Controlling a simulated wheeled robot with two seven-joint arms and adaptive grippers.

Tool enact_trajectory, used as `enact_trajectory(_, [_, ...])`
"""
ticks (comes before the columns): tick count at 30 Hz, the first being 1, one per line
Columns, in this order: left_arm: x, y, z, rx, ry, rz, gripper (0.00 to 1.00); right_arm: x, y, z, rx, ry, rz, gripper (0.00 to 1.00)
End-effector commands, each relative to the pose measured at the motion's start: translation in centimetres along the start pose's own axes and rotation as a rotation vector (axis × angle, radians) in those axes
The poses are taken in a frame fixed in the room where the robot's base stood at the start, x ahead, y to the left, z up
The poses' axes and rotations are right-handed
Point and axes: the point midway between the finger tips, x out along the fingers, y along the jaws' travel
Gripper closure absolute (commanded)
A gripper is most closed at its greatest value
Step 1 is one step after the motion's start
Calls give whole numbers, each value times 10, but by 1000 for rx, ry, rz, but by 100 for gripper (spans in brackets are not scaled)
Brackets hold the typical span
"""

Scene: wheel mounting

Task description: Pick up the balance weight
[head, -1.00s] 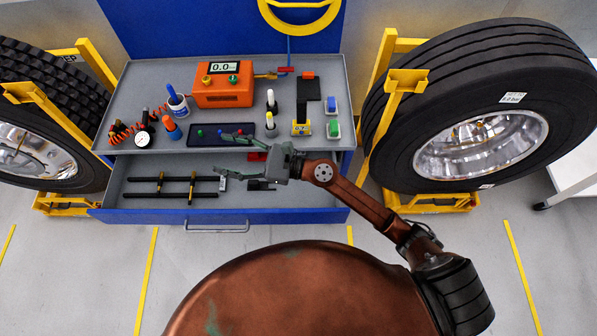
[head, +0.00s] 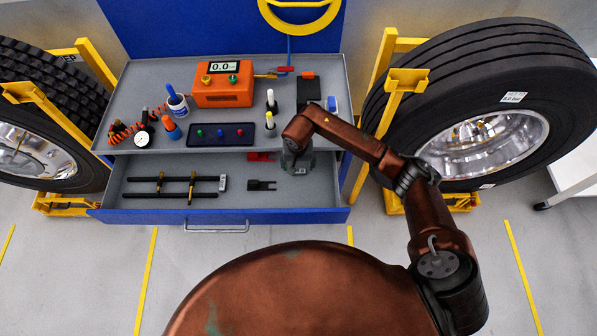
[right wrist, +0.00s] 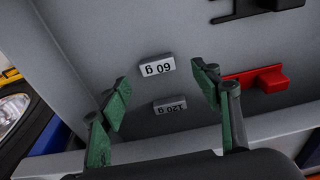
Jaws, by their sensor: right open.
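Two small grey balance weights lie in the open drawer (head: 150,202), seen in the right wrist view. One is marked 60 g (right wrist: 158,68), the other 120 g (right wrist: 170,104). My right gripper (head: 297,164) points down over the right part of the drawer and hides most of that spot in the head view. In the right wrist view its green fingers (right wrist: 165,88) are open and empty, with both weights showing in the gap between them. I cannot tell how high the fingers are above them. My left gripper is not in view.
A red piece (right wrist: 262,78) lies beside the right finger. A black forked piece (head: 262,185) and a black rod frame (head: 172,179) lie further left in the drawer. The shelf above holds an orange device (head: 222,90), a dark tray (head: 235,141) and bottles.

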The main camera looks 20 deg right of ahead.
Motion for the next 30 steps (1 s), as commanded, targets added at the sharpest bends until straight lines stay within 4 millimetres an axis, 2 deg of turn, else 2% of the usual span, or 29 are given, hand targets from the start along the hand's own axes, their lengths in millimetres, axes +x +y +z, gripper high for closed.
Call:
enact_trajectory(6, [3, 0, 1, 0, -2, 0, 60, 34, 4, 0, 2, -5, -3, 42])
enact_trajectory(9, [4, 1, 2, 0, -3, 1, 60, 43, 4, -1, 2, -3, -2, 42])
enact_trajectory(18, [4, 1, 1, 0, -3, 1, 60, 47, 4, -2, 1, -1, -2, 42])
enact_trajectory(30, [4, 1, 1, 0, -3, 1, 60, 46, 4, -2, 2, -1, -2, 69])
